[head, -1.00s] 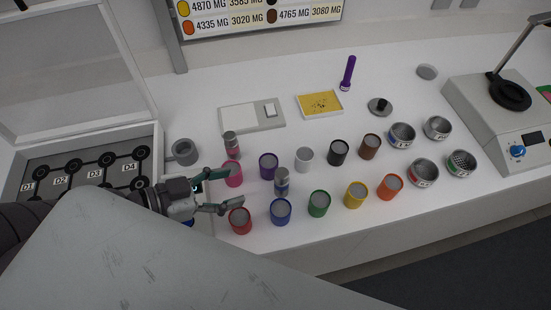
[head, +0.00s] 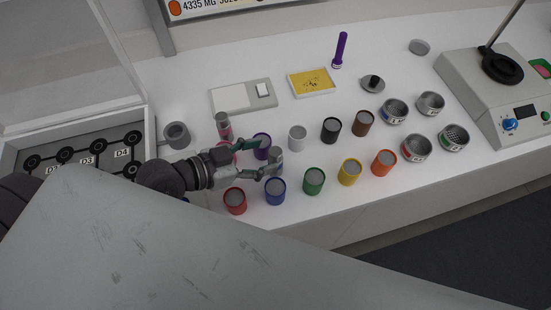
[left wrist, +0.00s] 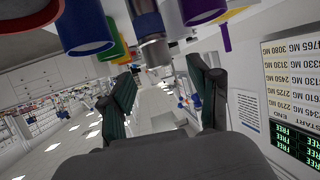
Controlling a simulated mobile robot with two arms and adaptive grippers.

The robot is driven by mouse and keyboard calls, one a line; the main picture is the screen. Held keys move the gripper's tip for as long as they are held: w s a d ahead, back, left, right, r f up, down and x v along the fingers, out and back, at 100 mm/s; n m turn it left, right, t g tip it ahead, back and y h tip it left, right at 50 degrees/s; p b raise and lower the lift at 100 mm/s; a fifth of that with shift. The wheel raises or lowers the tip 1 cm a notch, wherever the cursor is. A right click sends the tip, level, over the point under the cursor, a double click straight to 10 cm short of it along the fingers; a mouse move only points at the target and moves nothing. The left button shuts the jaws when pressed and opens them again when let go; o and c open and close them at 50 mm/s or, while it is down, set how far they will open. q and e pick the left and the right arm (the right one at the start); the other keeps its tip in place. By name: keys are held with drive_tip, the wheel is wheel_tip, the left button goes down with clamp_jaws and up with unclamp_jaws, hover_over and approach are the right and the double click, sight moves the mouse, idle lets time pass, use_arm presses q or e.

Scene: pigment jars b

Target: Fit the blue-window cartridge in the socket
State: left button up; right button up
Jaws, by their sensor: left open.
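The blue-window cartridge (head: 276,162), a small grey cylinder, stands upright on the bench among the jars. In the left wrist view its grey body (left wrist: 152,42) shows just beyond and between the fingertips. My left gripper (head: 264,159) is open and empty, its fingers reaching from the left towards the cartridge; contact cannot be told. The blue window is hardly visible now. A second cartridge with a pinkish-red window (head: 223,126) stands to the left. The grey ring-shaped socket (head: 176,135) stands further left, beside the case. My right gripper is not in view.
Jars crowd my left gripper: purple (head: 262,144), blue (head: 275,191), red (head: 235,201), white (head: 297,138) and green (head: 314,181). A pink jar is partly hidden behind the gripper. An open case (head: 148,140) stands at the left. Behind the jars lies a yellow-filled tray (head: 314,95).

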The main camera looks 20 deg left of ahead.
sight(272, 153)
use_arm(q)
drive_tip(key=p+x, duration=0.1)
drive_tip(key=x, duration=0.3)
drive_tip(key=shift+w+d+f, duration=0.15)
drive_tip(key=shift+w+d, duration=0.05)
drive_tip(key=shift+s+a, duration=0.1)
clamp_jaws()
